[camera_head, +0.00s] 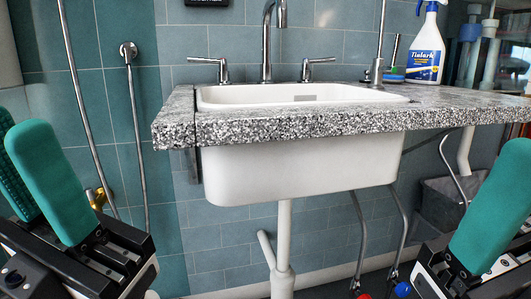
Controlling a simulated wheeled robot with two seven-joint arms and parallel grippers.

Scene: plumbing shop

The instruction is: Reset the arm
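My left gripper (20,135) is at the left edge, in front of and to the left of the sink counter. Its two teal fingers point up and stand apart, with the ribbed inner face of the farther one showing; nothing is seen between them. My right gripper (492,205) is at the right edge, below the counter's right part in the picture. Only one teal finger shows clearly, also pointing up. The other finger is hidden or out of frame, so its opening cannot be judged.
A speckled counter (330,127) with a white sink (300,170) spans the middle, with a tap (267,45) behind. A spray bottle (425,55) stands back right. Pipes and hoses run below the sink. A hose and chrome fitting (129,52) hang on the left wall.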

